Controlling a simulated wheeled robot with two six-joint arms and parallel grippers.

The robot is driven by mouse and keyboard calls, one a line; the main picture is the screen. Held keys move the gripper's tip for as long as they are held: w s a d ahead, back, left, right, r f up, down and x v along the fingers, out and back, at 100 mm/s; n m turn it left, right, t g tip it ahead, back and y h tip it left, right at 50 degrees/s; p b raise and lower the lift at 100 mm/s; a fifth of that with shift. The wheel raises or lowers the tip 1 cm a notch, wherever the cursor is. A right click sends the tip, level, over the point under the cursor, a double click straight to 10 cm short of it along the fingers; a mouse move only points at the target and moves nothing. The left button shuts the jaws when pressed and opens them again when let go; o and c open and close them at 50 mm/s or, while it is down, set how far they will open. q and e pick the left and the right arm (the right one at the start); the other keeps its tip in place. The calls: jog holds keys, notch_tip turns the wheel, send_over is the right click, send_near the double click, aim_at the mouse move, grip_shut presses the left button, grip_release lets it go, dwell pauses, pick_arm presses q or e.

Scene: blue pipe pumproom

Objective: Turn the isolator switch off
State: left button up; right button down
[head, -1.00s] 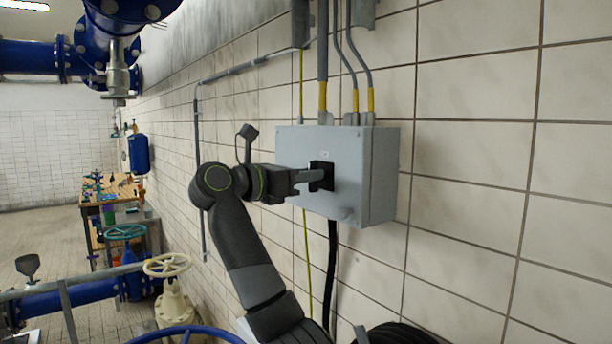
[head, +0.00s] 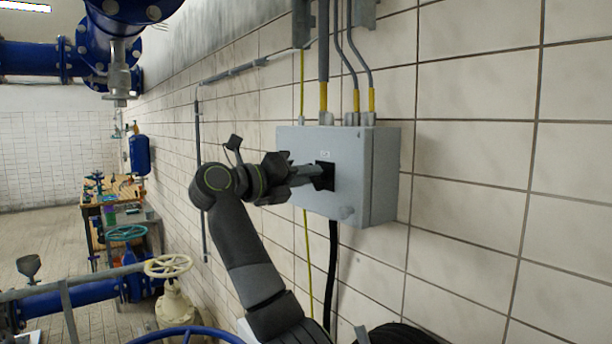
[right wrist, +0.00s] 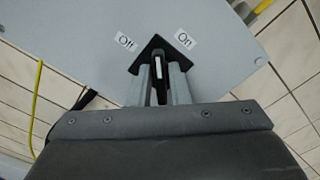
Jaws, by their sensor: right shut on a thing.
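The isolator switch is a black square plate (head: 328,177) with a black handle on the front of a grey wall box (head: 358,206). In the right wrist view the handle (right wrist: 157,68) has a white mark and stands between my fingers. It points up the picture, between an "Off" label (right wrist: 125,41) on the left and an "On" label (right wrist: 185,39) on the right. My right gripper (head: 316,173) is shut on the handle, with the fingers (right wrist: 158,85) on both sides of it. My left gripper is not in view.
Grey conduits with yellow ends (head: 323,95) enter the box from above. A black cable (head: 332,260) hangs below it. Tiled wall to the right is clear. A cream handwheel valve (head: 168,266) and blue pipes stand at the lower left.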

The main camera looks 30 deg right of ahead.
jog(key=shift+w+f+n, duration=0.1)
jog(key=shift+f+n, duration=0.05)
jog(key=shift+n, duration=4.05)
jog(key=c, duration=1.5)
grip_release()
jog(key=shift+a, duration=0.1)
jog(key=shift+s+a+b, duration=0.2)
jog(key=shift+a+b, duration=0.95)
jog(key=shift+a, duration=1.75)
jog(key=shift+s+a+b, duration=0.25)
jog(key=shift+a+b, duration=0.95)
jog(key=shift+a, duration=1.65)
jog(key=shift+s+a+b, duration=0.2)
jog(key=shift+a+b, duration=0.95)
jog(key=shift+a, duration=1.75)
